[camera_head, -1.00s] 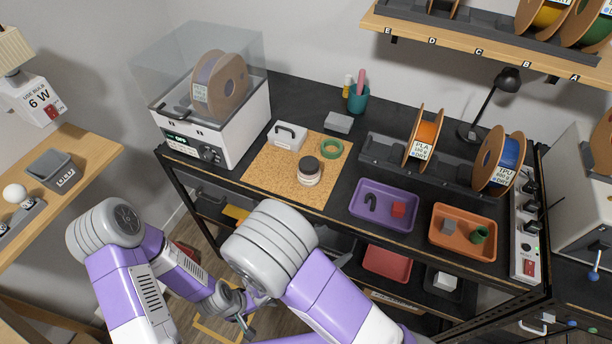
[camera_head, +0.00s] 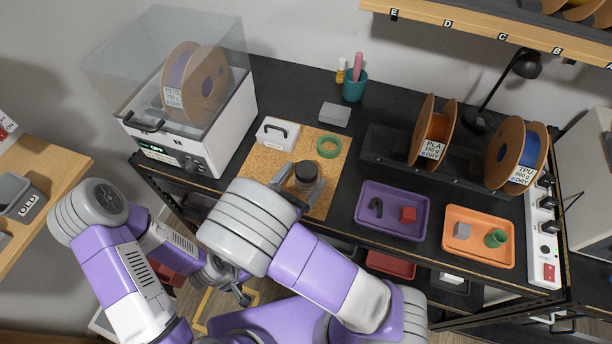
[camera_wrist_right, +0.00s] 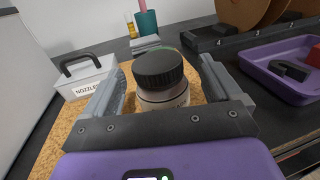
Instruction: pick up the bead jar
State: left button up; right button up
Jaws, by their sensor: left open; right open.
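The bead jar (camera_head: 306,176) has a black ridged lid and a pale body. It stands upright on the cork mat (camera_head: 262,162). In the right wrist view the jar (camera_wrist_right: 161,80) sits between the two fingers of my right gripper (camera_wrist_right: 165,92). In the head view my right gripper (camera_head: 298,188) has a finger on each side of the jar, and it is open. My left gripper (camera_head: 240,290) is low at the front, below the bench top and away from the jar. It is open and small in view.
A white nozzle box (camera_head: 277,134) and a green tape ring (camera_head: 329,147) are on the mat near the jar. A purple tray (camera_head: 392,228) and an orange tray (camera_head: 480,250) lie to the right. A white dryer (camera_head: 205,135) stands on the left.

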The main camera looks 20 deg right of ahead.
aim_at(309, 169)
jog(key=shift+x, duration=2.1)
jog(key=shift+a+f, duration=0.1)
jog(key=shift+f, duration=0.05)
jog(key=c, duration=1.1)
